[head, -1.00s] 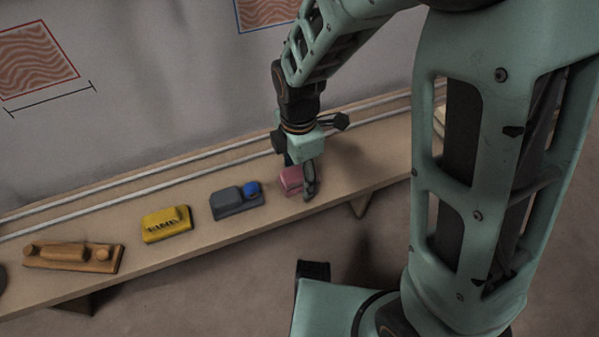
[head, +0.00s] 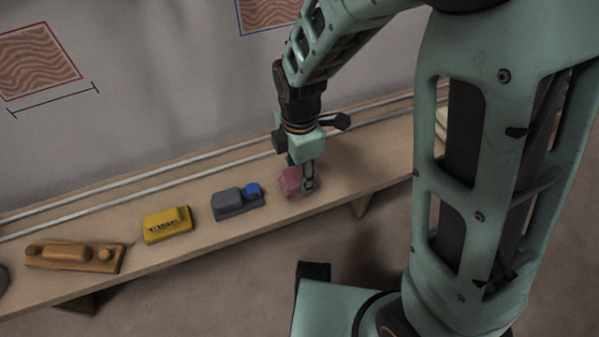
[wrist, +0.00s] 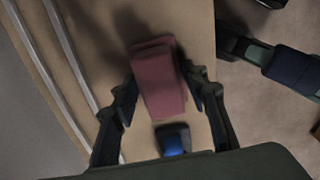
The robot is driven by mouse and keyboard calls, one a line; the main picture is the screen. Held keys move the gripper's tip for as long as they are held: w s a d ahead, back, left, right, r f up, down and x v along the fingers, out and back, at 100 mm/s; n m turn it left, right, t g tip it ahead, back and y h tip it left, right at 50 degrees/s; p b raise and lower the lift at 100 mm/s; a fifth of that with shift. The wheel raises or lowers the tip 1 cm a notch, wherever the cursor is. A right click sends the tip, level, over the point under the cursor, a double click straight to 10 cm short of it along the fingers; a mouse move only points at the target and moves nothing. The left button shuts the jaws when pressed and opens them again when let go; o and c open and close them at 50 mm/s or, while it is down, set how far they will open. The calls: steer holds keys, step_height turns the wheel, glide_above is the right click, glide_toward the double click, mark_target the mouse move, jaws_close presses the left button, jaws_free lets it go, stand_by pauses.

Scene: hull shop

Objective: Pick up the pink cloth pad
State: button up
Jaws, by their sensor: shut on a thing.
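The pink cloth pad (head: 290,181) is at the right of the row on the wooden shelf, partly hidden by my gripper (head: 299,182) in the head view. In the wrist view the pad (wrist: 158,80) lies between the two fingers of my gripper (wrist: 160,92). The fingers are shut on its two sides. I cannot tell whether the pad still touches the shelf.
The grey block with a blue knob (head: 237,202) is just left of the pad. A yellow block (head: 167,225) and a brown wooden block (head: 74,256) stand further left. Two pale rails (head: 150,179) run along the shelf's back, before the wall.

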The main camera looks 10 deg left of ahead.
mark_target(299, 171)
steer(key=shift+r+p, duration=0.3)
steer(key=shift+r, duration=0.2)
step_height(299, 171, up, 2)
steer(key=shift+r+p, duration=0.1)
steer(key=shift+p, duration=0.75)
steer(key=s+a+r+p, duration=0.4)
steer(key=s+r+p, duration=0.4)
steer(key=s, duration=0.5)
steer(key=shift+s+r, duration=0.2)
steer(key=shift+r, duration=0.5)
